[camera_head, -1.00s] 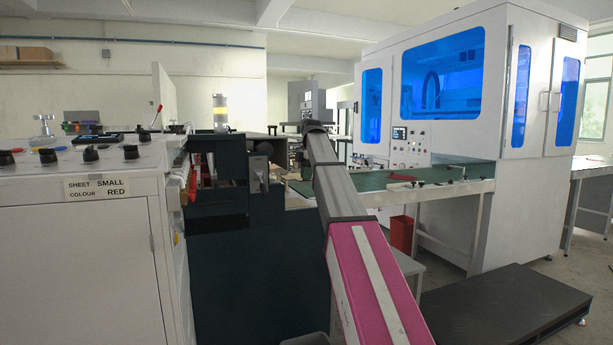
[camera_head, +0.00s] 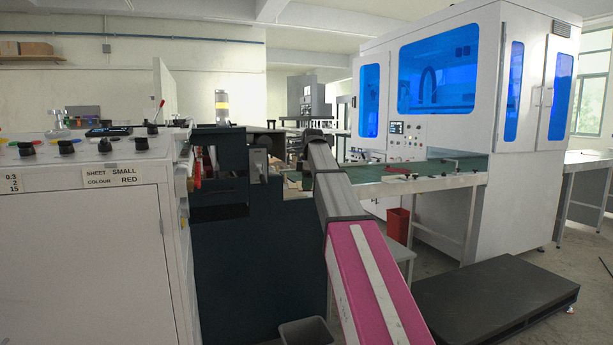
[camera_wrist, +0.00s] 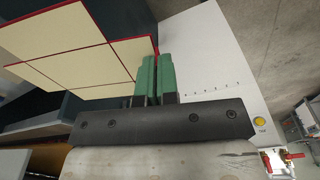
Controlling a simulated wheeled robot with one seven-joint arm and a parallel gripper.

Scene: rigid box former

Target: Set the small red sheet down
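The small red sheet (camera_wrist: 60,55) shows in the wrist view as a flat cream panel with red edges and red dividing lines. My gripper (camera_wrist: 156,62) has two green fingers close together, with the sheet's right red edge running between them. The sheet reaches away to the upper left of the fingers, and its far part is cut off by the picture's edge. In the head view my arm stretches forward; the gripper and the held sheet cannot be made out there.
A white cabinet (camera_head: 85,245) labelled SHEET SMALL, COLOUR RED stands at left, beside a dark machine (camera_head: 255,260). A green-topped conveyor (camera_head: 440,183) leads to a blue-windowed machine (camera_head: 480,110). A black platform (camera_head: 495,295) and grey bin (camera_head: 305,332) are low in front.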

